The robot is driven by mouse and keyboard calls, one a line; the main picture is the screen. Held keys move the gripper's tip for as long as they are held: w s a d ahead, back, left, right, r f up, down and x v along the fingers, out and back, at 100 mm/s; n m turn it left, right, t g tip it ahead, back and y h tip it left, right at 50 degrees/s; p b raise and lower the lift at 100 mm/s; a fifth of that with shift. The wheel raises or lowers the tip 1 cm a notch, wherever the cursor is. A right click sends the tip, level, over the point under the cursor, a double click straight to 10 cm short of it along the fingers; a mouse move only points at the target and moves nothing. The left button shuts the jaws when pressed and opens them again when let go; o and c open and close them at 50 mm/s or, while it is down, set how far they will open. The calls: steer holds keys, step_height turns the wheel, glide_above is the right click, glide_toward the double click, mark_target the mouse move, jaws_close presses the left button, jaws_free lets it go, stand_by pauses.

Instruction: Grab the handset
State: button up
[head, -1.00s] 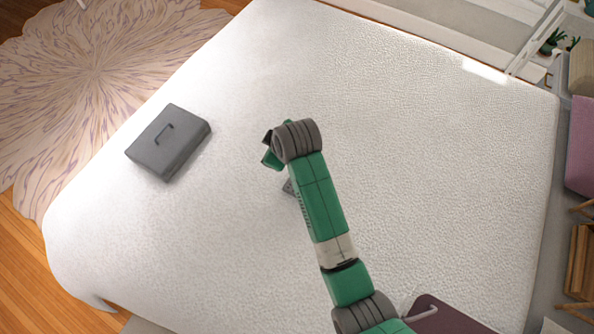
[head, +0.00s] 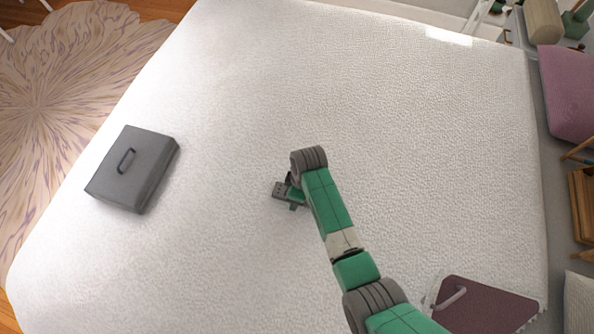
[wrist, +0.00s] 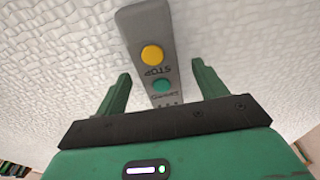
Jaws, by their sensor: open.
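The handset is a slim grey bar with a yellow button, a green button and printed lettering. In the wrist view the handset (wrist: 152,28) runs from the top edge down between the two green fingers, with clear space on both sides. My gripper (wrist: 160,68) is open around its near part. I cannot tell how far above the bed the fingers are. In the head view a small grey end of the handset (head: 280,189) shows left of my gripper (head: 295,196); the rest is hidden by my gripper and arm.
The handset lies on a wide white textured bed (head: 230,90). A grey case with a handle (head: 135,168) lies at the left. A maroon panel with a light handle (head: 488,305) is at the lower right. The bed around my gripper is clear.

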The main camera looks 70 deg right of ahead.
steer(key=shift+w+d+f, duration=0.1)
steer(key=shift+f, duration=0.5)
steer(key=shift+c, duration=0.4)
steer(key=c, duration=1)
steer(key=shift+r, duration=0.15)
steer(key=shift+c, duration=0.2)
step_height(320, 180, up, 4)
steer(key=shift+f+p, duration=0.1)
steer(key=shift+p, duration=0.8)
steer(key=s+a+p, duration=0.1)
steer(key=s+a, duration=0.1)
steer(key=s, duration=0.2)
steer(key=s+a+p, duration=0.1)
steer(key=s+a, duration=0.2)
steer(key=s, duration=0.2)
steer(key=s+a+r+p, duration=0.1)
steer(key=s+a, duration=0.1)
steer(key=s, duration=0.3)
steer(key=shift+s+a, duration=0.1)
steer(key=shift+a, duration=0.15)
